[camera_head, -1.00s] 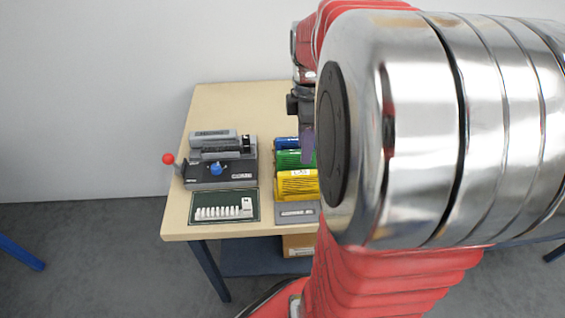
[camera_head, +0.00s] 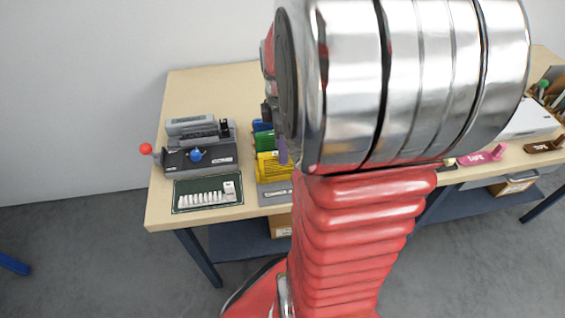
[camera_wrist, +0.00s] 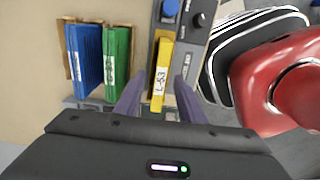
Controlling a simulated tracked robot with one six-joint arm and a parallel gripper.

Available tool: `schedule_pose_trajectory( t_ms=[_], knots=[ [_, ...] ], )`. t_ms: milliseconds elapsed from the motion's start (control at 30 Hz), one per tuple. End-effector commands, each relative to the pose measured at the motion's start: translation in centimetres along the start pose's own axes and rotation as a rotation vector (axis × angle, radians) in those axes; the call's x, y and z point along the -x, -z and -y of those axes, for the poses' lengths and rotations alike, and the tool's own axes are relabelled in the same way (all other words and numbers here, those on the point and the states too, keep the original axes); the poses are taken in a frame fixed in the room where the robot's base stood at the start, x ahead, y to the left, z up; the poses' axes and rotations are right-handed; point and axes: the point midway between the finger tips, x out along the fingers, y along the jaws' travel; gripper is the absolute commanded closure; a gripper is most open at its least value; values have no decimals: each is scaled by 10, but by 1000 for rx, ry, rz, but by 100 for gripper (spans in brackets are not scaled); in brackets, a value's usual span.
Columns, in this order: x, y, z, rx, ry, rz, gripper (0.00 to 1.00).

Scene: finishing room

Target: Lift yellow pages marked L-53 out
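The yellow pages (camera_wrist: 161,72), marked L-53 on a white label, stand upright at the right end of a row in the wrist view. In the head view the yellow pages (camera_head: 268,167) are nearest the front of the row. My gripper (camera_wrist: 157,82) is open, with one purple finger on each side of the yellow pages and a visible gap on both sides. In the head view one purple finger (camera_head: 282,151) shows at their right end; my arm hides the rest. I cannot tell how deep the fingers reach.
Green pages (camera_wrist: 116,58) and blue pages (camera_wrist: 86,57) stand left of the yellow ones. A grey machine (camera_head: 200,155) with a red-knobbed lever and a dark mat (camera_head: 224,203) with white pieces lie to the left. Pink (camera_head: 482,155) and brown tape holders lie at right.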

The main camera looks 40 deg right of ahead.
Motion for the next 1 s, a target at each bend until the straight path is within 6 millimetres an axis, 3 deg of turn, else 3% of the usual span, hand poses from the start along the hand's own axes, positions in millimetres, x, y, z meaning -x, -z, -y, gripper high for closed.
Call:
schedule_pose_trajectory(
  t_ms=[233,800,1000],
  knots=[
    [-28,1,2,0,2,0,64],
    [-29,1,2,-1,-1,0,64],
    [-29,1,2,-1,-1,0,78]
  ],
)
